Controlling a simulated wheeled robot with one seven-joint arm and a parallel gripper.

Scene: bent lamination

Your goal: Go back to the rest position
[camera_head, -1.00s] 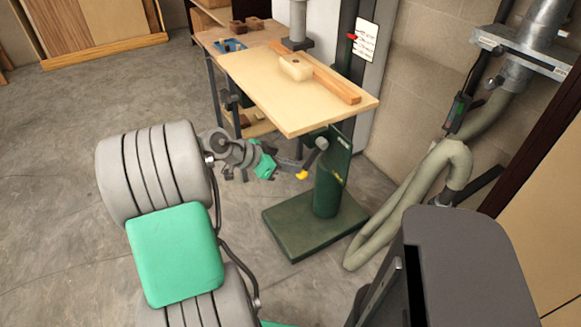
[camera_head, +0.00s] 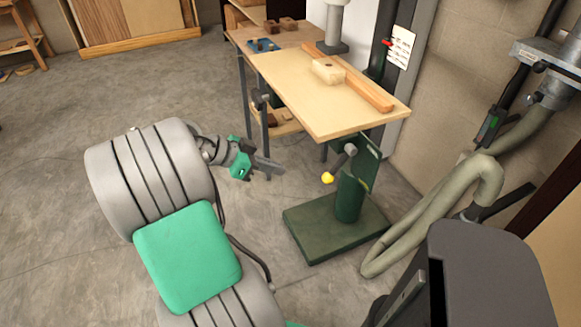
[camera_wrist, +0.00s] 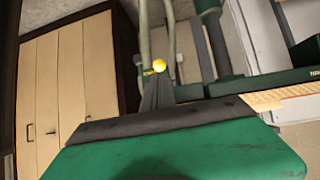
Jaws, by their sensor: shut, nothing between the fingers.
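My gripper (camera_head: 278,170), green and dark grey, is at the end of my grey arm in the head view. It is shut and empty, in the air left of the drill press base and below the level of the wooden work table. In the wrist view the dark fingers (camera_wrist: 157,92) are together beyond the green gripper body, with nothing between them. A yellow knob (camera_wrist: 159,66) shows just past the fingertips.
The drill press table (camera_head: 320,115) carries a long wooden bar (camera_head: 365,88) and a pale block (camera_head: 328,71). Its green base (camera_head: 335,232) stands to the gripper's right. A thick hose (camera_head: 430,205) hangs at right. Open concrete floor lies at left.

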